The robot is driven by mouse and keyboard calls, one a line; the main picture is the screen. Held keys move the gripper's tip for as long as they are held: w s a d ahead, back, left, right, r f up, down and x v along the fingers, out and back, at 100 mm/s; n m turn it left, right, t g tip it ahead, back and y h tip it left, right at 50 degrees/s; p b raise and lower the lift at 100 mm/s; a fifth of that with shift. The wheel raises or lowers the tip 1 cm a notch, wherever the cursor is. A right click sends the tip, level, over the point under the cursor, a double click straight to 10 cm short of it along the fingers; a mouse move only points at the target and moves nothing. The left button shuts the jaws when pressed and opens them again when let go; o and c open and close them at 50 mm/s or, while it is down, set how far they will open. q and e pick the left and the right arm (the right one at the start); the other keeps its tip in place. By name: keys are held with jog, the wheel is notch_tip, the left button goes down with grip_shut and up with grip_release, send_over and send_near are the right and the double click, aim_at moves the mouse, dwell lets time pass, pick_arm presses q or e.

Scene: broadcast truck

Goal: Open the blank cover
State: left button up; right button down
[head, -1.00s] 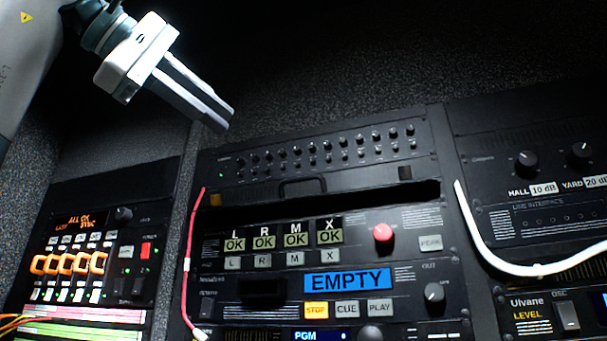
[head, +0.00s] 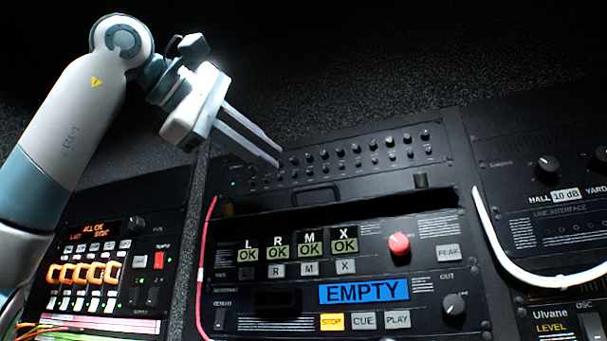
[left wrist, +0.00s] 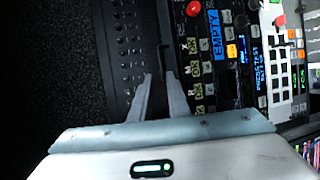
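The blank cover (head: 360,190) is a narrow black strip with a dark bail handle (head: 316,195). It sits between a panel of knobs and the unit reading EMPTY. A brownish block (head: 228,208) is at its left end and a dark block (head: 420,180) at its right end. A dark slot shows below it. My left gripper (head: 279,157) is above and left of the handle, over the knob panel, apart from the handle. Its fingers are parted and empty. In the left wrist view the fingertips (left wrist: 159,76) point towards the panels. My right gripper is not in view.
The knob panel (head: 345,155) is just above the cover. A red knob (head: 399,244) and buttons sit below. A pink cable (head: 207,260) hangs at the left edge and a white cable (head: 500,255) at the right.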

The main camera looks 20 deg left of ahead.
pick_arm(q)
jog(key=p+x, duration=0.3)
jog(key=x, duration=0.6)
jog(key=shift+w+d+f, duration=0.1)
jog(key=shift+w+d, duration=0.05)
jog(key=shift+w, duration=0.1)
